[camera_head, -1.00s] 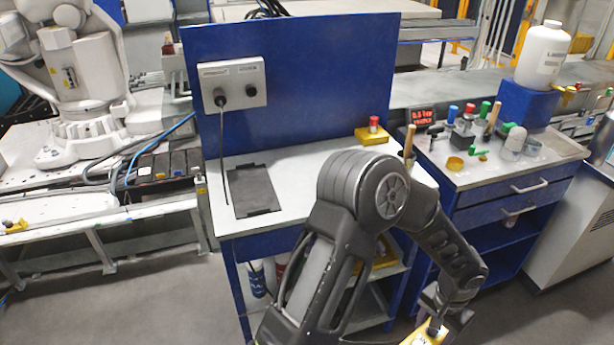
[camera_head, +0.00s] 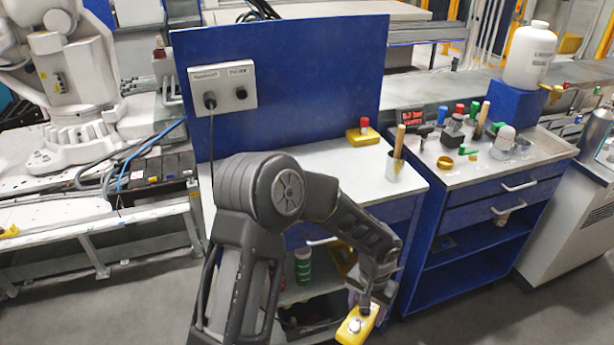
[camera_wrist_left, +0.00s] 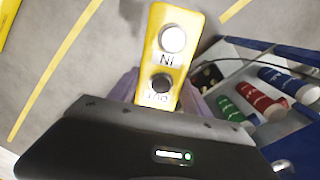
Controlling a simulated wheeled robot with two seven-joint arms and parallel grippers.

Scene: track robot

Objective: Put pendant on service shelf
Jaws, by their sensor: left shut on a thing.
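The pendant (camera_head: 357,326) is a small yellow box with a white and a black button. It also shows in the left wrist view (camera_wrist_left: 168,60), its button face toward the camera. My left gripper (camera_head: 368,298) is shut on it and holds it in front of the blue workbench, above the floor. The fingers are mostly hidden. The service shelf appears to be the lower shelf (camera_head: 300,290) under the workbench, holding a green bottle (camera_head: 303,266) and other items, partly hidden by my left arm. My right gripper is out of view.
The bench top (camera_head: 340,162) carries a yellow box with a red button (camera_head: 363,133) and a cup with a wooden handle (camera_head: 395,165). A blue drawer cabinet (camera_head: 470,215) stands to the right. In the wrist view, several bottles (camera_wrist_left: 262,103) lie at the right.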

